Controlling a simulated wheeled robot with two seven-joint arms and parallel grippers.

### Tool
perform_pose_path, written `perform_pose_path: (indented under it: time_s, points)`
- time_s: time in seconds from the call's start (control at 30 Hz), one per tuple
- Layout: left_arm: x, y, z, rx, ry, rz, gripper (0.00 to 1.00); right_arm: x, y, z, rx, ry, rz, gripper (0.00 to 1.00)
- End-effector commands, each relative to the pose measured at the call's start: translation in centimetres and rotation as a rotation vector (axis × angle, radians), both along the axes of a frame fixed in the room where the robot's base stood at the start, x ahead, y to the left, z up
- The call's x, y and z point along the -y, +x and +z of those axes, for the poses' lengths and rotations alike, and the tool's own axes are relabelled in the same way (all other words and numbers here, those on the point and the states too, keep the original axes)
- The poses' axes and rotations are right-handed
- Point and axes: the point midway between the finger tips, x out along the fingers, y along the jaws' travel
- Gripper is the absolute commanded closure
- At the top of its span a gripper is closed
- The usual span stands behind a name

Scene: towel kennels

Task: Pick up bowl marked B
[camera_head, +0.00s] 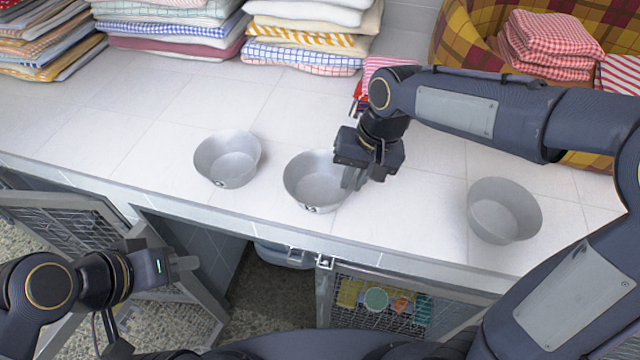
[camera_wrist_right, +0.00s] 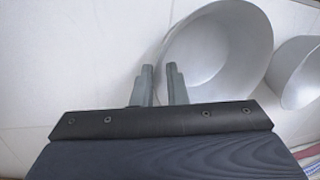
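Three grey metal bowls stand on the white tiled counter: a left bowl (camera_head: 227,160), a middle bowl (camera_head: 315,182) and a right bowl (camera_head: 505,212). The left and middle bowls have small dark marks low on the front, too small to read. I see no mark on the right bowl. My right gripper (camera_head: 355,178) is at the right rim of the middle bowl. In the right wrist view, my right gripper (camera_wrist_right: 161,78) has its fingers apart, with the near bowl's (camera_wrist_right: 220,50) rim edge between or just beyond them. My left gripper (camera_head: 188,266) is low, in front of the counter; its finger gap is unclear.
Folded towel stacks (camera_head: 310,35) line the back. A plaid basket (camera_head: 465,35) with red checked towels stands at the back right. Below the counter, a mesh kennel door (camera_head: 65,225) hangs open near my left arm. The counter between middle and right bowls is clear.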

Motion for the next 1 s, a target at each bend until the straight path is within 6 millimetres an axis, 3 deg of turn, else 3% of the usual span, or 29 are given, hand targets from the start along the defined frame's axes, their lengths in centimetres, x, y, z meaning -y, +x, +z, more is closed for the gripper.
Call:
perform_pose_path:
  time_s: [0.1, 0.57, 0.8, 1.0]
  points:
    - [0.0, 0.0, 0.0, 0.000, 0.000, 0.000, 0.74, 0.0, 0.0, 0.0, 0.000, 0.000, 0.000, 1.00]
    - [0.0, 0.0, 0.0, 0.000, 0.000, 0.000, 0.74, 0.0, 0.0, 0.4, 0.001, 0.000, 0.000, 1.00]
    - [0.0, 0.0, 0.0, 0.000, 0.000, 0.000, 0.74, 0.0, 0.1, 3.3, 0.005, 0.001, 0.000, 1.00]
    - [0.0, 0.0, -0.6, 0.000, 0.000, 0.000, 0.74, -2.8, -2.1, 7.2, 0.007, 0.003, 0.007, 1.00]
